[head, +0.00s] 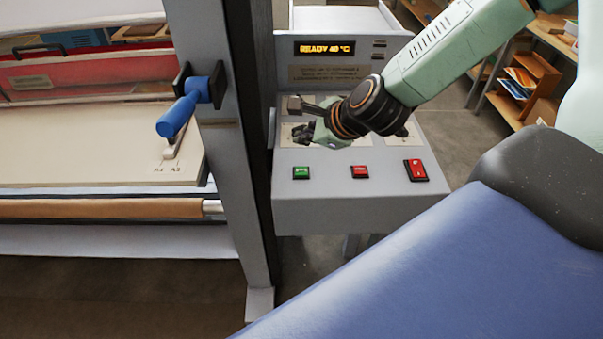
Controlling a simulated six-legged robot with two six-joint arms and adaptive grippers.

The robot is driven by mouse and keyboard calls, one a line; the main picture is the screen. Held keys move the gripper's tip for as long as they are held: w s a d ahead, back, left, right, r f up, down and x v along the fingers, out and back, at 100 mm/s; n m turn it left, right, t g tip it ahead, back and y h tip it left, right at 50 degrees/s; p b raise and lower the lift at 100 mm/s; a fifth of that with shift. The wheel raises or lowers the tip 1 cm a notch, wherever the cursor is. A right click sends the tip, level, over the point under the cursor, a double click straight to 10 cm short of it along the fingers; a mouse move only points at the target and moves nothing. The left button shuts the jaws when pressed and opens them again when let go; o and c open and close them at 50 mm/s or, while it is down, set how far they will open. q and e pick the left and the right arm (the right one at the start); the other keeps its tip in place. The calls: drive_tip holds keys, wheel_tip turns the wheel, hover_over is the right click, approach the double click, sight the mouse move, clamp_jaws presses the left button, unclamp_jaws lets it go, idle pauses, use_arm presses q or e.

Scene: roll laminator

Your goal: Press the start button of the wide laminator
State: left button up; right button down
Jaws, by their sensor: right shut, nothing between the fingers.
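The wide laminator (225,120) fills the left and middle, with a grey control console (330,205) on its right side. On the console's front edge sit a green button (301,173), a red button (360,171) and a larger red rocker switch (416,170). The green button looks like the start button; its label is too small to read. My right gripper (297,118) is shut and empty above the console panel, behind the green button and apart from it. It hides part of the panel. My left gripper is not in view.
A display (325,48) on the console reads "READY" with a temperature. A blue-handled crank (182,113) sticks out from the laminator's side post. A brown roll (100,208) lies along the laminator's front. Wooden shelves (530,85) stand at the back right.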

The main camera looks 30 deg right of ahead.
sight(304, 173)
drive_tip(key=f+b, duration=0.1)
drive_tip(key=f, duration=0.1)
drive_tip(key=f+b, duration=0.4)
drive_tip(key=shift+w+f, duration=0.2)
drive_tip(key=shift+w, duration=0.05)
drive_tip(key=shift+s+f, duration=0.1)
drive_tip(key=shift+f, duration=0.1)
drive_tip(key=shift+s+b, duration=0.15)
drive_tip(key=shift+b, duration=0.25)
drive_tip(key=shift+w+f, duration=0.15)
drive_tip(key=shift+w, duration=0.1)
drive_tip(key=shift+s, duration=0.25)
drive_tip(key=shift+w, duration=0.2)
drive_tip(key=shift+s, duration=0.15)
